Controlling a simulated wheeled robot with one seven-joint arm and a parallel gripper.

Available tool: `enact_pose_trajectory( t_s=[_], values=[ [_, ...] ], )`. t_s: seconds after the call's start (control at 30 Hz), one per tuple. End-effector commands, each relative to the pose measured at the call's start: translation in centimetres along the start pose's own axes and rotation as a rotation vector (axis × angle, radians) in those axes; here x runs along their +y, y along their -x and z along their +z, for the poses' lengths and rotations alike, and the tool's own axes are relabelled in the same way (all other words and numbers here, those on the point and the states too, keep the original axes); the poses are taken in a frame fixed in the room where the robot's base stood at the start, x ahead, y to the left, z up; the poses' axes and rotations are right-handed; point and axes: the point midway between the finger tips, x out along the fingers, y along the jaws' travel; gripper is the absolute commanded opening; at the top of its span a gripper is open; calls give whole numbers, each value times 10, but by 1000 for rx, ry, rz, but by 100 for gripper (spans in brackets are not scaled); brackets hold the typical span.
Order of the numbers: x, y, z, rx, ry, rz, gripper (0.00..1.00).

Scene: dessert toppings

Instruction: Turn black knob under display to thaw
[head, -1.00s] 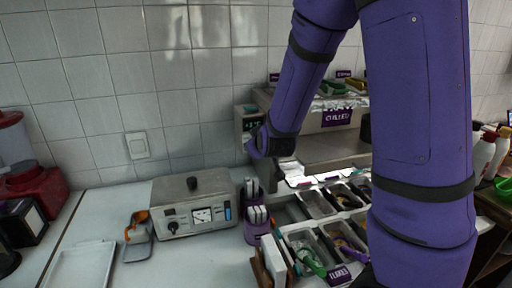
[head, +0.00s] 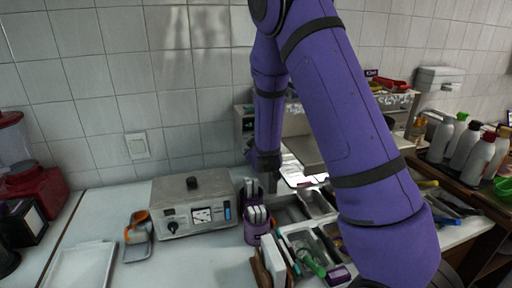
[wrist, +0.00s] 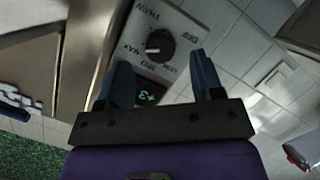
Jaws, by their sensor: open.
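The round black knob (wrist: 160,42) sits on a grey control panel (wrist: 190,18) in the wrist view, with printed labels around it. The THAW label (wrist: 147,10) is up and left of the knob. A pale mark on the knob appears to face left, toward MAX. The display (wrist: 148,97) with green digits shows between my fingers, upside down in this view. My gripper (wrist: 160,58) is open, its two blue fingers on either side just short of the knob in the picture; contact cannot be told. In the head view my arm hides the knob.
A metal box with dials (head: 195,206) and purple cutlery holders (head: 257,222) stand left of and below my gripper. Topping bins (head: 305,245) lie in front of the unit. Bottles (head: 465,145) stand at right. The tiled wall is behind.

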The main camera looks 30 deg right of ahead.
Motion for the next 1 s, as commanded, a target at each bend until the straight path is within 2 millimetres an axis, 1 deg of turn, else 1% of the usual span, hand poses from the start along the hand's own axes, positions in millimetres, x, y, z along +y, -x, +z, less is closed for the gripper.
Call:
enact_pose_trajectory(
  t_s=[0.03,0.1,0.23,0.37,0.6,0.63,0.67,0.7,0.77,0.8,0.83,1.0],
  values=[
    [0,-8,0,-1,0,1,61],
    [0,-17,0,-1,-1,0,61],
    [0,-27,0,-1,-1,0,61],
    [0,-32,0,-1,-1,0,61],
    [0,-32,0,-1,-1,0,61],
    [0,-32,0,-1,-1,0,56],
    [0,-32,0,-1,-1,0,49],
    [0,-32,0,-1,-1,0,40],
    [0,-32,0,-1,-1,0,26],
    [0,-32,0,-1,-1,0,17],
    [0,-32,0,-1,-1,0,12],
    [0,-32,0,0,-5,-2,12]
  ],
)
